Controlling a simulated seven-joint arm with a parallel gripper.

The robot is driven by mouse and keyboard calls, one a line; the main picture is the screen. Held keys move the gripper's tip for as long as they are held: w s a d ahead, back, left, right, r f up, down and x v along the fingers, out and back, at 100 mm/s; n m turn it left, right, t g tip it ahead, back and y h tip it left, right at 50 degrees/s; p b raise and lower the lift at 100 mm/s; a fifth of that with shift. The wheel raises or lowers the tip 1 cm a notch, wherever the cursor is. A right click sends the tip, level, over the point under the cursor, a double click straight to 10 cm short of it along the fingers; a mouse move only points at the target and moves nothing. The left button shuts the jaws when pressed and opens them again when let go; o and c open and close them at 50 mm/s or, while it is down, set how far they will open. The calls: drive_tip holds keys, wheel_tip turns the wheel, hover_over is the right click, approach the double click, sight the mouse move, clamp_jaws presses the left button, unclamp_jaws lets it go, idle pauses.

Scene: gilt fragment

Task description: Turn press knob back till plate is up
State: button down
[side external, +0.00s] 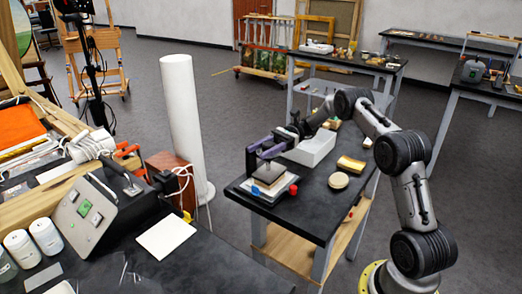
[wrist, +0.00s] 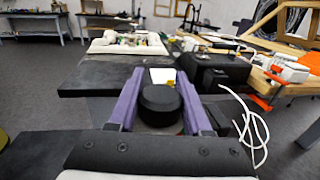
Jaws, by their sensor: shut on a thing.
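The small press (side external: 264,188) stands on the near end of the black worktable in the side external view. It has a pale base, and a brownish block or plate (side external: 268,173) shows under its top. My gripper (side external: 264,150), with purple fingers, reaches in level over the top of the press. In the wrist view the round black press knob (wrist: 160,104) sits between the two purple fingers of my gripper (wrist: 160,88), one on each side, and they are shut on it. In the side external view the knob is hidden by the fingers. The exact height of the plate is hard to tell.
A red piece (side external: 293,190) sits at the press's right edge. A white column (side external: 184,120) stands left.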

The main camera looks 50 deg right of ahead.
sight(269, 143)
idle(0.3)
drive_tip(key=shift+c, duration=1.7)
unclamp_jaws()
drive_tip(key=d, duration=0.3)
drive_tip(key=shift+s, duration=0.25)
wheel_tip(269, 143, up, 5)
drive_tip(key=shift+r, duration=0.95)
